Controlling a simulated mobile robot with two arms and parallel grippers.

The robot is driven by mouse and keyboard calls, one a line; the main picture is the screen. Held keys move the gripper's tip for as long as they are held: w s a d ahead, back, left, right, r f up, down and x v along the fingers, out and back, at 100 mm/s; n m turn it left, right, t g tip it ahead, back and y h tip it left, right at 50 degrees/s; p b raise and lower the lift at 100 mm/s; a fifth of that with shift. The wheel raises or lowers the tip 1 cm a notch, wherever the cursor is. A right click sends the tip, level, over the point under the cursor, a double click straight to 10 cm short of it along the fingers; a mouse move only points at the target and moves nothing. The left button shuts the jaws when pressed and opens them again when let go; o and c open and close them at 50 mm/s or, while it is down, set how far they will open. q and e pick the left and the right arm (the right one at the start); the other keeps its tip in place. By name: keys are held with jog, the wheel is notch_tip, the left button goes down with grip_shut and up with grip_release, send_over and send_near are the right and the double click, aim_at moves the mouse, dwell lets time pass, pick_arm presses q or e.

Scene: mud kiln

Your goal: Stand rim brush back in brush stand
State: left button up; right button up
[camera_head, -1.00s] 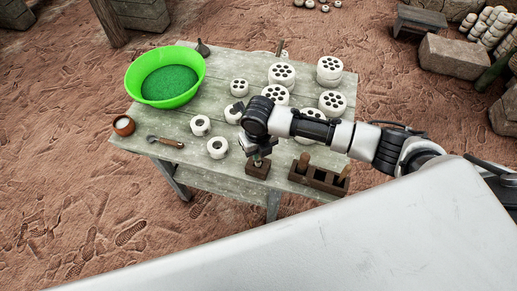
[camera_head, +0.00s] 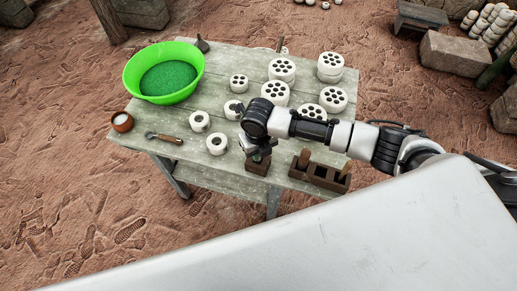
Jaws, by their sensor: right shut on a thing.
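My right gripper (camera_head: 259,154) points down above a small dark wooden block (camera_head: 256,168), which looks like the brush stand, at the table's front edge. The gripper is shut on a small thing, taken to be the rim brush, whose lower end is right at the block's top. The brush is mostly hidden by the gripper, and I cannot tell whether it is inside the block or just over it. My left gripper is not in view.
A wooden rack (camera_head: 331,180) with upright pegs stands just right of the block. White rings (camera_head: 216,144) and white pieces with holes (camera_head: 282,69) cover much of the table (camera_head: 205,170). A green basin (camera_head: 187,92), a small cup (camera_head: 122,122) and a wooden-handled tool (camera_head: 165,138) are at left.

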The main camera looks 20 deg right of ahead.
jog(key=shift+f, duration=0.2)
jog(key=o, duration=1.4)
jog(key=shift+r, duration=0.15)
jog(key=shift+r+p, duration=2.9)
jog(key=shift+p, duration=0.15)
jog(key=shift+s+f, duration=0.1)
